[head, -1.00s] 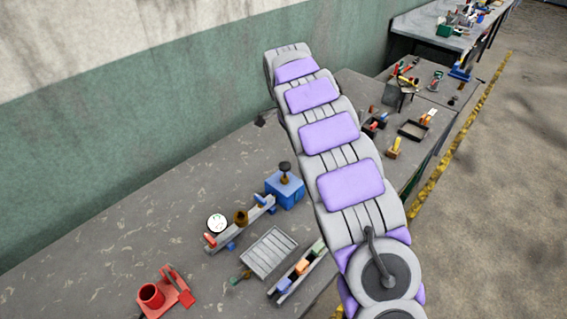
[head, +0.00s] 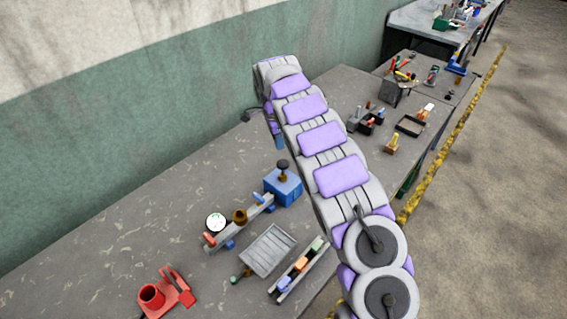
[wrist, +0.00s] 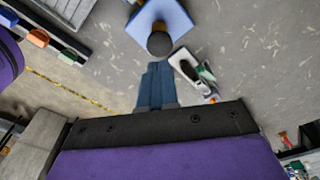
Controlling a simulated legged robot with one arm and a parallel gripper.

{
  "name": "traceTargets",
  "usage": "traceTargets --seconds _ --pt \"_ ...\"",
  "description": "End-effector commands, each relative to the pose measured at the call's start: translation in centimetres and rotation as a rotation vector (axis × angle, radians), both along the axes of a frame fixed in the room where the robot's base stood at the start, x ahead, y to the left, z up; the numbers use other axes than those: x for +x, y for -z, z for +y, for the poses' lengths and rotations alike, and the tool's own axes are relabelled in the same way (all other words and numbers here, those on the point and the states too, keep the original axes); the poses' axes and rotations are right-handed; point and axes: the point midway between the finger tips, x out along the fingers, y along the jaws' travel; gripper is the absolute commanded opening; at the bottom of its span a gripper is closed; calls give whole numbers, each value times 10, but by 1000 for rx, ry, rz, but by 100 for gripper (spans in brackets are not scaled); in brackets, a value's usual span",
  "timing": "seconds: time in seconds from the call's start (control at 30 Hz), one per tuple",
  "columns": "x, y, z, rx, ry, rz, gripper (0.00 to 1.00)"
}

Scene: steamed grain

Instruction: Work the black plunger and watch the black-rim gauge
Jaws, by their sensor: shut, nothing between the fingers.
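The black plunger (head: 283,165) stands upright on a blue box (head: 284,187) on the bench. The black-rim gauge (head: 215,223) has a white face and sits left of the box, on a grey rail; its reading is too small to tell. My gripper shows in the wrist view as blue fingers (wrist: 158,72), shut and empty. There the plunger's dark round knob (wrist: 160,44) and the blue box (wrist: 172,17) appear just beyond the fingertips. In the head view my gripper (head: 279,141) hangs from the arm's far end, behind the plunger and apart from it.
A brass part (head: 239,216) is on the rail. A grey ribbed tray (head: 267,250), a rack of coloured blocks (head: 301,265) and a red holder (head: 166,292) stand nearer. The bench's left part is clear.

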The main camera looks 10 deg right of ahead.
Motion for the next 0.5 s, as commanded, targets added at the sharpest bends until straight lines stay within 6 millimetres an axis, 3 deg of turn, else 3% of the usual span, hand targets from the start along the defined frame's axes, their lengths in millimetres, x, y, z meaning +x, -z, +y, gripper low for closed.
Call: traceTargets --seconds 0.5 --pt "0 56 -6 1 1 3 0"
